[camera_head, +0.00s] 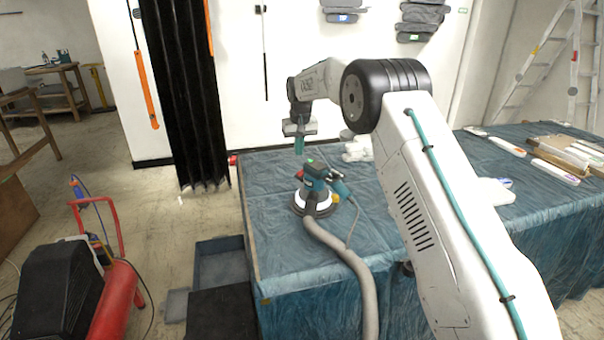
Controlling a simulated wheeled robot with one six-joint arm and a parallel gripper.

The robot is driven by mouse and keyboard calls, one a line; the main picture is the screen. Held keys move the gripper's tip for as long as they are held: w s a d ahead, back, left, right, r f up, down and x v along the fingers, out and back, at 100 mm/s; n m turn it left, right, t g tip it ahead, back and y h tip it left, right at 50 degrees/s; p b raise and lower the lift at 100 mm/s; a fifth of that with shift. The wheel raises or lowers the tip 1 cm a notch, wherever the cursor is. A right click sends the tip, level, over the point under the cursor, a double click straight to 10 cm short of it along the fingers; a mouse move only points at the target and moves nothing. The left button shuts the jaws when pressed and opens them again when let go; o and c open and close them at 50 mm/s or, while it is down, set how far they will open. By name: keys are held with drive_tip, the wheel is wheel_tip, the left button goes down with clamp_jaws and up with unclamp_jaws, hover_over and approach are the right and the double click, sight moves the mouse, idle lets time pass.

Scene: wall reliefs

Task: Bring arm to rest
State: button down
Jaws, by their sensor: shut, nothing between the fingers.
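My arm reaches in from the lower right, with its white lower link slanting up to a black joint and a forearm pointing left. My gripper (299,146) hangs down at the arm's far end, above the covered table (272,252). Its fingers are together with nothing visible between them. A teal and black sander (316,186) with a grey hose (340,258) stands on the table just below and right of the gripper. There appears to be a gap between them.
White pieces (357,150) lie behind the sander, and flat packages (556,170) lie at the table's right. A red compressor (118,295) stands on the floor at lower left. A black curtain (188,100) hangs left of the table. A ladder (552,60) leans at upper right.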

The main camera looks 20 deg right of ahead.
drive_tip(key=s+d+r, duration=0.1)
drive_tip(key=s+r, duration=0.9)
drive_tip(key=s, duration=0.5)
drive_tip(key=s+d+r, duration=0.1)
drive_tip(key=s+r, duration=0.9)
drive_tip(key=s, duration=0.4)
drive_tip(key=s+f, duration=0.4)
drive_tip(key=s, duration=1.2)
drive_tip(key=s+f, duration=0.4)
drive_tip(key=s, duration=1.3)
drive_tip(key=shift+d+g, duration=0.3)
drive_tip(key=shift+d, duration=0.1)
